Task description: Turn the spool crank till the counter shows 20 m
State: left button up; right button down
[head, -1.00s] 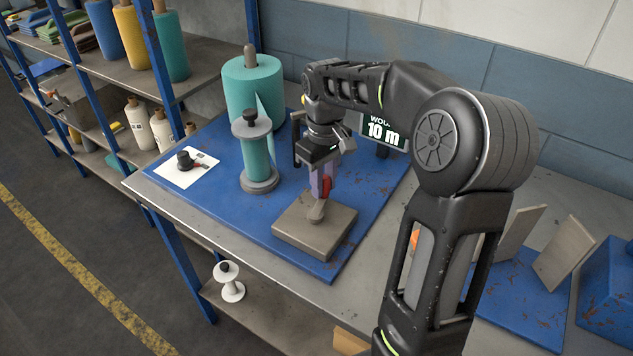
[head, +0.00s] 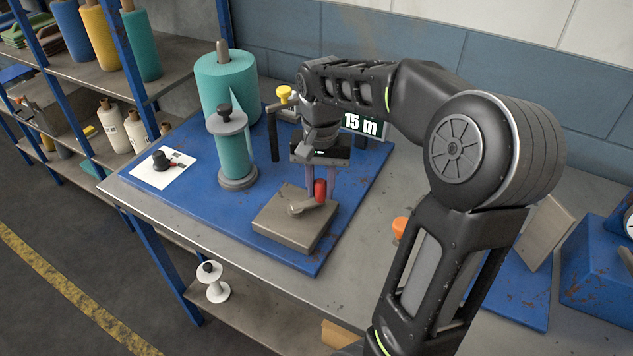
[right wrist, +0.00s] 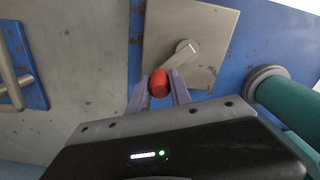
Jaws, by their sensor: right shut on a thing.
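The counter (head: 362,125) on the blue board reads 15 m, partly hidden by my right arm. The crank is a grey arm (head: 304,207) with a red handle (head: 320,191) on a grey base plate (head: 285,232). In the head view the crank arm points right. My right gripper (head: 319,188) is shut on the red handle from above; the right wrist view shows the handle (right wrist: 159,83) between its two fingers. A spool with teal cloth (head: 234,152) stands upright left of the crank, in front of a larger teal roll (head: 227,84). My left gripper is not in view.
A white card with a black knob (head: 163,165) lies at the board's left. A yellow knob (head: 285,94) stands behind the crank. Shelves with rolls (head: 141,45) are at the left. A white spool (head: 214,283) sits on the shelf below the bench.

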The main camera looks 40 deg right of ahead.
jog(key=m, duration=0.2)
jog(key=s+a+m, duration=0.1)
jog(key=s+m, duration=0.1)
jog(key=m, duration=0.1)
jog(key=shift+s+a+m+b, duration=0.1)
jog(key=shift+a+m+b, duration=0.2)
jog(key=shift+b, duration=0.05)
jog(key=shift+s+a+m+b, duration=0.2)
jog(key=shift+a+m, duration=0.3)
jog(key=shift+m, duration=0.6)
jog(key=shift+s+a+m+b, duration=0.1)
jog(key=shift+s+a+m, duration=0.3)
jog(key=shift+m, duration=0.7)
jog(key=shift+w+a, duration=0.1)
jog(key=shift+a, duration=0.05)
jog(key=c, duration=1.2)
grip_release()
jog(key=shift+o, duration=0.2)
notch_tip(320, 180, up, 8)
jog(key=p, duration=0.1)
jog(key=shift+f, duration=0.15)
